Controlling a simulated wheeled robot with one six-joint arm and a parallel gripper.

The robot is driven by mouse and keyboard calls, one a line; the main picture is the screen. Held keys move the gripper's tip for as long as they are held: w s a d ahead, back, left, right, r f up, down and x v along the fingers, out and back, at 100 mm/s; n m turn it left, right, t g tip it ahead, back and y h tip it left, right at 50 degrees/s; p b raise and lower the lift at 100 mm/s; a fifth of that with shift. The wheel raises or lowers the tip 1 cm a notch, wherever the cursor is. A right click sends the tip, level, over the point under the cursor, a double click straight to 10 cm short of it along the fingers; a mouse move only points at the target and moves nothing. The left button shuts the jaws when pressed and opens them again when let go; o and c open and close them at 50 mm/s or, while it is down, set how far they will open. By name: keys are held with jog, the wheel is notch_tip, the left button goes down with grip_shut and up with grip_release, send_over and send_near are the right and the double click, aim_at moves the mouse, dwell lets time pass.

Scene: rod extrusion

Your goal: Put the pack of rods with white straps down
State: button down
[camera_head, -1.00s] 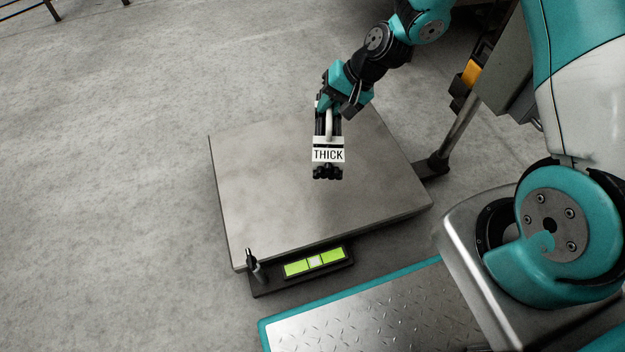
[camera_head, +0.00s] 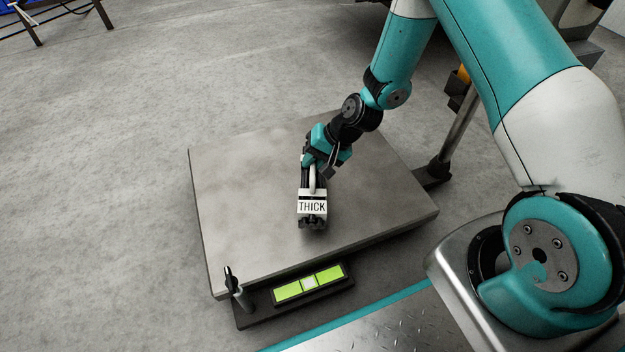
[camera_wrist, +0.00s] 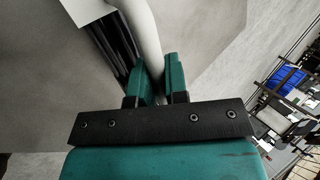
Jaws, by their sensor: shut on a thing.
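The pack of black rods (camera_head: 313,222) has white strapping, a white label reading "THICK" and a pale curved handle (camera_wrist: 143,40). My gripper (camera_wrist: 161,82) is shut on this handle, seen between the two green fingers in the wrist view. In the head view my gripper (camera_head: 316,160) is at the far end of the pack. The pack is over the middle of the grey metal platform (camera_head: 240,190). I cannot tell whether it touches the platform.
The platform has a post (camera_head: 440,170) at its right and a panel with green lit sections (camera_head: 309,284) at the front. A small upright peg (camera_head: 236,290) stands at the front left corner. The platform top around the pack is bare.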

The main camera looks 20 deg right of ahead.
jog(key=shift+f+b, duration=1.3)
jog(key=shift+f, duration=1.1)
jog(key=shift+r, duration=0.1)
jog(key=c, duration=1.6)
grip_release()
jog(key=shift+f, duration=0.2)
jog(key=o, duration=0.5)
